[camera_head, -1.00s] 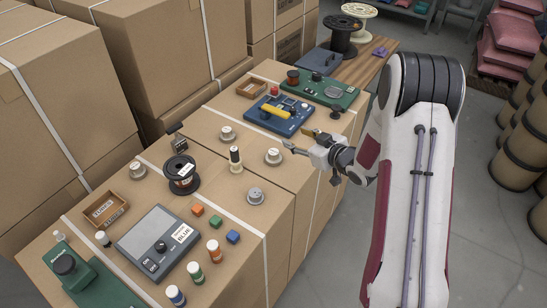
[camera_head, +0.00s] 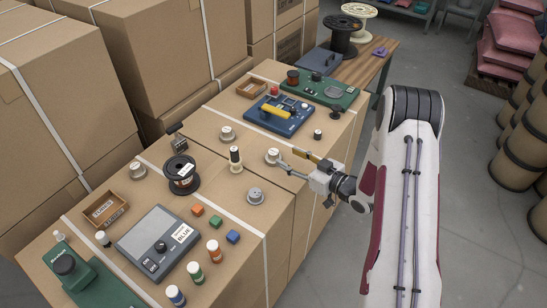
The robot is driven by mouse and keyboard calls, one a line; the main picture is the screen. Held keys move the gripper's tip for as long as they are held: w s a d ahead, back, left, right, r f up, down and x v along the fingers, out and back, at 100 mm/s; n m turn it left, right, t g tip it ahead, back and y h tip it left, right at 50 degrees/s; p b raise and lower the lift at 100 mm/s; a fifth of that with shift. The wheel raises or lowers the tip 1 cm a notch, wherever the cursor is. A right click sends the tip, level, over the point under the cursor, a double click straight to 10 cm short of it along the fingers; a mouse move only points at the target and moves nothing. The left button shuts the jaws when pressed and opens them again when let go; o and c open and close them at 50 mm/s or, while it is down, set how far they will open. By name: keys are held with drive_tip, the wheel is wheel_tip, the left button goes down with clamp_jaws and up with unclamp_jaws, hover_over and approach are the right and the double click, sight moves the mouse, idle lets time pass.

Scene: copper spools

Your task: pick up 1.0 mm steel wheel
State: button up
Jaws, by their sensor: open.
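Several small grey wheels stand on the cardboard-box surface: one (camera_head: 273,156) right of the middle, one (camera_head: 227,133) farther back, one (camera_head: 255,195) nearer the front and one (camera_head: 137,170) at the left. Their markings are too small to read, so I cannot tell which is the 1.0 mm steel wheel. My gripper (camera_head: 292,160) is open and empty. Its fingers point left, with the lower fingertip close to the right side of the right-of-middle wheel. I cannot tell whether they touch.
Orange, green and blue cubes (camera_head: 233,237) sit in front.

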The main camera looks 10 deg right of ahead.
sight(275, 152)
drive_tip(key=shift+x, duration=1.3)
drive_tip(key=shift+x, duration=2.6)
drive_tip(key=shift+s+a+f, duration=0.15)
clamp_jaws()
